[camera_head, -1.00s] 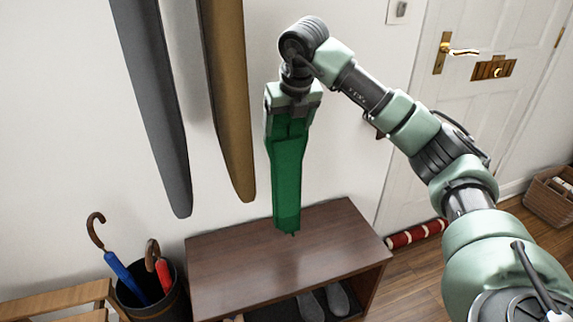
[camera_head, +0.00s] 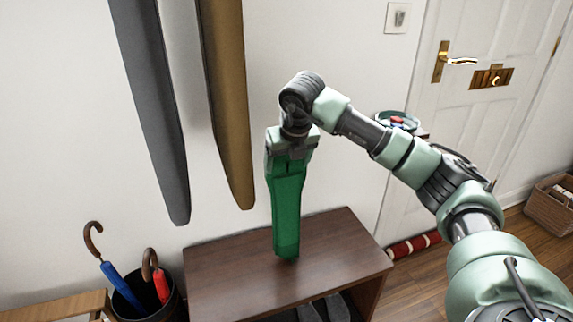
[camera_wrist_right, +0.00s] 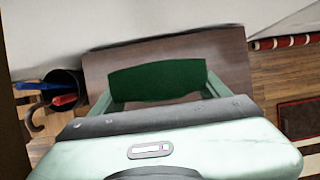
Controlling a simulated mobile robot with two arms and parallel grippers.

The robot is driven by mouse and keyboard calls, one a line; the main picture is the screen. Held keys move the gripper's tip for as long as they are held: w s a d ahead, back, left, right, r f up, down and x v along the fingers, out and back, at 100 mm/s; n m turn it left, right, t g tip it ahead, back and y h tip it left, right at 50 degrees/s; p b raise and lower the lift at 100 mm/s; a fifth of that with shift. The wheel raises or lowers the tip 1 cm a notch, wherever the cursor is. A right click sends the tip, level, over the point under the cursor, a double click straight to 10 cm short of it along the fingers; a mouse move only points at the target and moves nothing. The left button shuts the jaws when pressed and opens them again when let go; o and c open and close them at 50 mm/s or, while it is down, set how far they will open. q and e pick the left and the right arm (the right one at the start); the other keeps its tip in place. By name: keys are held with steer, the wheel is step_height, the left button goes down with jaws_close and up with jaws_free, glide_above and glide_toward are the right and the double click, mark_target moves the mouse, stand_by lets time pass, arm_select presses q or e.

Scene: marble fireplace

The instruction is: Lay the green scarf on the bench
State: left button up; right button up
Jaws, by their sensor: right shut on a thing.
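The green scarf (camera_head: 288,205) hangs straight down from my right gripper (camera_head: 290,165), which is shut on its upper end. The scarf's lower end is over the dark brown bench (camera_head: 225,280) and appears to reach its top, though I cannot tell if it touches. In the right wrist view the scarf (camera_wrist_right: 157,80) shows between the fingers of my right gripper (camera_wrist_right: 157,100), with the bench top (camera_wrist_right: 232,68) below it. My left gripper is not in view.
A bin (camera_head: 172,311) with a blue umbrella (camera_head: 122,286) and a red umbrella (camera_head: 161,284) stands left of the bench. Shoes (camera_head: 325,308) are under the bench. A striped red roll (camera_head: 415,244) lies to the right.

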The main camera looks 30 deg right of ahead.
steer(key=o, duration=2)
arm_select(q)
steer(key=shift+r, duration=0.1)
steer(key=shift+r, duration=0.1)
arm_select(e)
steer(key=shift+r, duration=0.1)
steer(key=shift+r, duration=0.35)
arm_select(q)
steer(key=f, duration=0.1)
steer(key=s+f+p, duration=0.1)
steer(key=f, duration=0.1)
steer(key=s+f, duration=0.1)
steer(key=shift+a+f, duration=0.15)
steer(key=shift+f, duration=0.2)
arm_select(e)
steer(key=v, duration=1.1)
steer(key=shift+s+r, duration=0.15)
